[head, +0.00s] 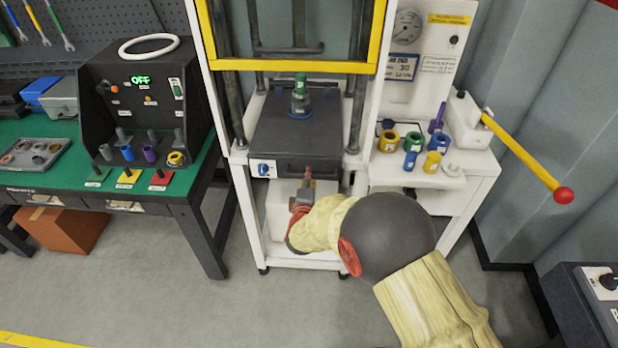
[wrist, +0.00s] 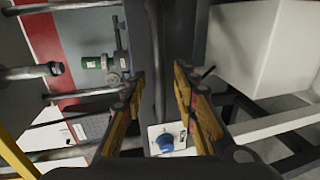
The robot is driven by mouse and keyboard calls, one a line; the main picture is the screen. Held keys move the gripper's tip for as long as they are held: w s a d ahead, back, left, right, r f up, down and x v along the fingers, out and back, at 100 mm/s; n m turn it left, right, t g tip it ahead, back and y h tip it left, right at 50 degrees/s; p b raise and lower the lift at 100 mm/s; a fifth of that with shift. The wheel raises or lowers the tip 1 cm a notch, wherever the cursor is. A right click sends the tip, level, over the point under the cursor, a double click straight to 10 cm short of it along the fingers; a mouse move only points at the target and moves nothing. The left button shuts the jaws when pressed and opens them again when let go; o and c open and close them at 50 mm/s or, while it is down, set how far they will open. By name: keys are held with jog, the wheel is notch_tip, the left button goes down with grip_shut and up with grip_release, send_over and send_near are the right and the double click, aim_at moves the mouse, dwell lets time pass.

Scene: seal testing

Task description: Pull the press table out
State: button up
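The press table (head: 275,135) is a dark slab between the posts of the white press. It stays inside the frame, with a green-topped fitting (head: 300,95) on it. A thin dark handle (wrist: 155,55) runs along its front face. My gripper (head: 308,178) is at the front edge of the table, below the slab top. In the wrist view, its two yellow-padded fingers (wrist: 160,95) are spread apart, with the dark front and handle between them. I see no clear contact; the head view hides the fingertips behind my wrist.
A blue knob (head: 263,168) on a white plate is on the table's front left. A yellow guard frame (head: 290,66) hangs above. At right are a white side shelf (head: 430,176) with coloured rings and a yellow lever (head: 525,155). A green bench (head: 60,180) stands left. Floor in front is clear.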

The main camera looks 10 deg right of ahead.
jog(key=shift+x, duration=1)
jog(key=shift+c, duration=0.6)
grip_shut()
